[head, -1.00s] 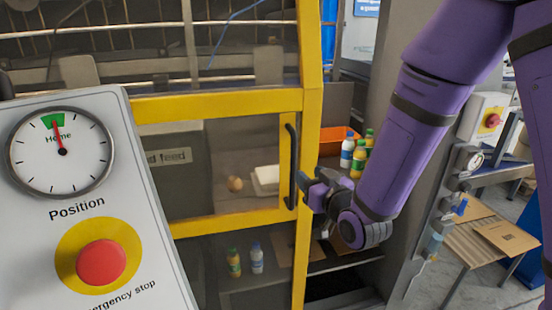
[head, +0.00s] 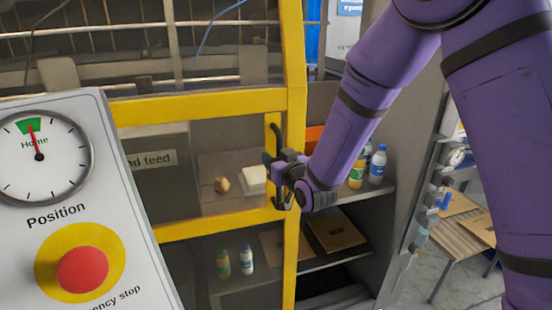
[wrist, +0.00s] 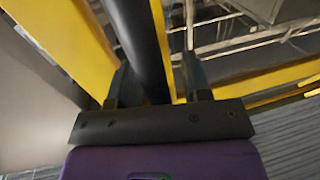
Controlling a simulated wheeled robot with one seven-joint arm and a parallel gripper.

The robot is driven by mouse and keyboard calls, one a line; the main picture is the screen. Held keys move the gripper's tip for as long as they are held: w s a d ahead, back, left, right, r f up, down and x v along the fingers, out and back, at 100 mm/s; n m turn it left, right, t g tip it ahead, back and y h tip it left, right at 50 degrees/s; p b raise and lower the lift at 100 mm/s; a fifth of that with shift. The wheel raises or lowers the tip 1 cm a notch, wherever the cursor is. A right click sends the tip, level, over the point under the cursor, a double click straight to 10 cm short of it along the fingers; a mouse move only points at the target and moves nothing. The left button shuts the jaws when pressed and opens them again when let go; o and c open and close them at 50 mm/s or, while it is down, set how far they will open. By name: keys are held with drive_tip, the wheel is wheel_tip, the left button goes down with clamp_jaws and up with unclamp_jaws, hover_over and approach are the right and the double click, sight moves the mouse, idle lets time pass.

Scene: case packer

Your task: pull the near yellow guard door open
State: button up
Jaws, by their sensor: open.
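The near yellow guard door (head: 215,224) has a yellow frame and a clear panel. It appears closed against the yellow post (head: 297,100). Its upright black bar handle (head: 269,138) is on the right side of the door. My gripper (head: 280,182) is at the handle's lower part and hides some of it. In the wrist view the black handle (wrist: 138,40) runs between the two fingers of my open gripper (wrist: 155,78), close to the left one. I cannot tell whether a finger touches it. The yellow door frame (wrist: 160,35) is just beyond.
A position panel (head: 110,190) with a dial and a red emergency stop (head: 83,270) stands close at the left. Shelves right of the post hold bottles (head: 377,165) and a cardboard piece (head: 333,232).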

sight(150, 168)
clamp_jaws()
drive_tip(key=s+a, duration=0.3)
drive_tip(key=a, duration=0.7)
drive_tip(key=s+a, duration=0.3)
drive_tip(key=a, duration=0.7)
drive_tip(key=s+a, duration=0.2)
drive_tip(key=a, duration=0.8)
drive_tip(key=shift+s+a, duration=0.1)
drive_tip(key=shift+s, duration=0.3)
unclamp_jaws()
drive_tip(key=w+d, duration=0.3)
drive_tip(key=d, duration=0.7)
drive_tip(key=w+d, duration=0.2)
drive_tip(key=d, duration=0.8)
drive_tip(key=w+d, duration=0.3)
drive_tip(key=d, duration=0.6)
drive_tip(key=shift+w+d, duration=0.3)
drive_tip(key=shift+d, duration=0.1)
